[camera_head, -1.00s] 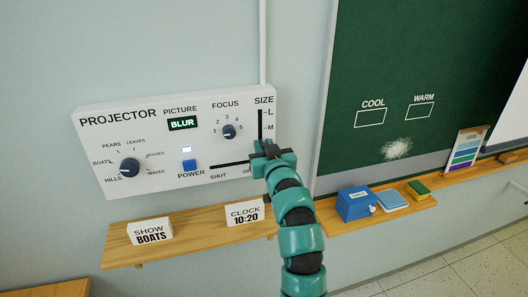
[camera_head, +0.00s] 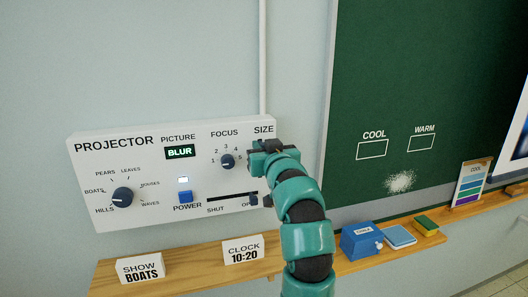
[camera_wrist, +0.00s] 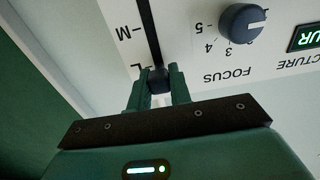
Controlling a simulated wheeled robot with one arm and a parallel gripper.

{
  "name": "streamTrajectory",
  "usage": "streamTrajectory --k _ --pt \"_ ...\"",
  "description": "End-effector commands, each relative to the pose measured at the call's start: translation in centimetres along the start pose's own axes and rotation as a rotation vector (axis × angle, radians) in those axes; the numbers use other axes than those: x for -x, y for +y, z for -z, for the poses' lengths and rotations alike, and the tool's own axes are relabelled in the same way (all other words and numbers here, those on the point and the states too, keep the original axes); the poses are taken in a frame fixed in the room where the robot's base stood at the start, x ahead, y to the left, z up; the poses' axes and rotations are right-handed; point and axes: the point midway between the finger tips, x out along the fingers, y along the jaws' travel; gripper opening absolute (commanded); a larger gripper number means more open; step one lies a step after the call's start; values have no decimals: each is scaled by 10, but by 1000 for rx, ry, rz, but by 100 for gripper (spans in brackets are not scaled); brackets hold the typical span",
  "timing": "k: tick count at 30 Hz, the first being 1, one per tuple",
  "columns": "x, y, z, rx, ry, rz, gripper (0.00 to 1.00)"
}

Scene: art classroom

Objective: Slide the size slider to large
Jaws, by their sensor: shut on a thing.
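My gripper (camera_head: 262,150) is at the upper right of the white projector panel (camera_head: 150,195), just under the word SIZE. In the wrist view my gripper (camera_wrist: 158,84) is shut on the dark size slider knob (camera_wrist: 159,79), which sits between its two fingers. The knob is beside the L mark, at the L end of the black size slot (camera_wrist: 149,30). The M mark lies farther along the slot. In the head view my gripper and arm hide the size slot, its knob and its marks.
The focus knob (camera_head: 227,161) is close to the left of my gripper. The shutter slider knob (camera_head: 253,199) is below it, near the OPEN end. The display (camera_head: 180,152) reads BLUR. A wooden shelf (camera_head: 190,265) runs below, and a green board (camera_head: 430,80) stands right.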

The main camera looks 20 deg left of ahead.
Motion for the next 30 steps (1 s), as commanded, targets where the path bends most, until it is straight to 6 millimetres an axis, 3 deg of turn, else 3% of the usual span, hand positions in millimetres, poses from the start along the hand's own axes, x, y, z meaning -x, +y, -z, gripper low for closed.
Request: streamTrajectory --k 2,3,6,20,30 --pt "2 1 8 0 17 -2 0" --pt "2 1 9 0 18 -2 22" --pt "2 1 8 0 17 -2 42" --pt "10 0 3 0 10 -1 42" --pt "60 0 1 -1 13 -1 42"
